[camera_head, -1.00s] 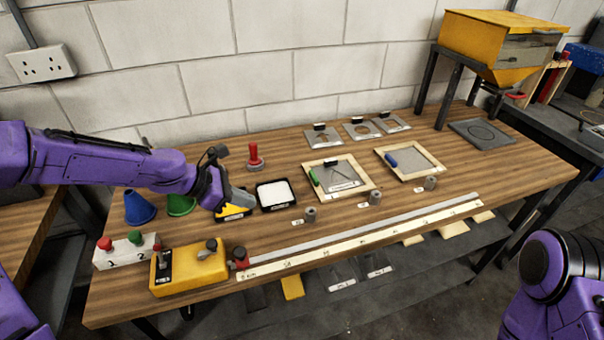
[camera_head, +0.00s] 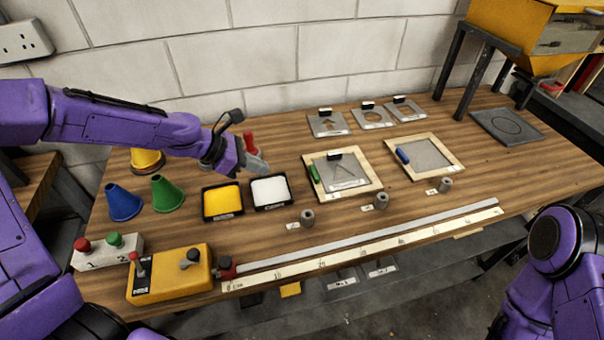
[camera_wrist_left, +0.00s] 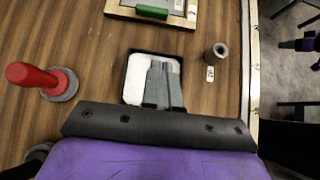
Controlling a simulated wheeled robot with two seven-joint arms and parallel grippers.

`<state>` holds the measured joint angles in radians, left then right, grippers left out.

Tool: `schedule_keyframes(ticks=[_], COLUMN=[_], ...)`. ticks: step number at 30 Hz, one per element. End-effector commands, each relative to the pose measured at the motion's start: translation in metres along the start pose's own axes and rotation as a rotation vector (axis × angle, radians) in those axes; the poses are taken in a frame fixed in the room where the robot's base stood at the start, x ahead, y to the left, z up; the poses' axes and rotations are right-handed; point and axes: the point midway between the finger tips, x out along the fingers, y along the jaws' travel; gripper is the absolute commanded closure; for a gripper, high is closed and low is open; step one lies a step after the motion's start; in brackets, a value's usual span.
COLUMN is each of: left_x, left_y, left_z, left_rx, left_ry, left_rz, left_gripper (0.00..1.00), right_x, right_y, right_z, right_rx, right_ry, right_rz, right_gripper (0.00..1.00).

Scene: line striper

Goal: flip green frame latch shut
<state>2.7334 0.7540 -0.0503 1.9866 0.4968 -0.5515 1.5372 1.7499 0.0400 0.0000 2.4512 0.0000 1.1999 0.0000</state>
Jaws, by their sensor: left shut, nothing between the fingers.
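The green latch (camera_head: 315,173) sits on the left edge of a light wooden frame (camera_head: 374,193) on the bench. The frame holds a grey plate with a triangle figure and a black-topped tab. In the left wrist view the green latch (camera_wrist_left: 152,12) shows at the top edge, on the frame (camera_wrist_left: 120,10). My left gripper (camera_head: 264,170) is above the tray of white material, left of the frame and apart from it. Its fingers (camera_wrist_left: 163,66) are together and empty. My right arm shows at the lower right; its gripper is out of view.
The white tray (camera_head: 285,201) and yellow tray (camera_head: 222,200) lie near my left gripper. A red-handled stamp (camera_wrist_left: 50,80) stands behind it. A second frame with a blue latch (camera_head: 402,156) lies to the right. Small grey cylinders (camera_head: 307,217) stand in front of the frames.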

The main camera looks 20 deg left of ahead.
Motion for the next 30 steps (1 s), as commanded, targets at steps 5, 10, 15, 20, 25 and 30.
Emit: schedule_keyframes(ticks=[5,10,15,20,25,30], left_x=[0.031,0.069,0.101,0.117,0.124,0.125], left_y=[-0.001,-0.001,-0.001,0.000,0.000,0.000], left_z=[-0.003,-0.004,0.004,0.020,0.026,0.026], left_rx=[-0.005,-0.004,0.000,-0.001,-0.002,-0.002], left_ry=[0.003,0.003,0.002,0.002,0.001,0.000], left_rz=[-0.004,-0.004,-0.002,0.000,0.000,0.001], left_gripper=[1.00,1.00,1.00,1.00,1.00,1.00], right_x=[0.002,0.004,0.001,-0.004,-0.005,-0.005], right_y=[-0.001,-0.001,0.000,0.000,0.000,0.000], right_z=[0.000,0.001,0.000,-0.002,-0.003,-0.003], right_rx=[0.000,0.000,0.000,0.000,0.000,0.000], right_ry=[0.001,0.001,0.001,0.001,0.001,0.001], right_rz=[-0.001,-0.001,0.000,-0.001,-0.001,-0.001], right_gripper=[0.57,0.57,0.57,0.57,0.57,0.57])
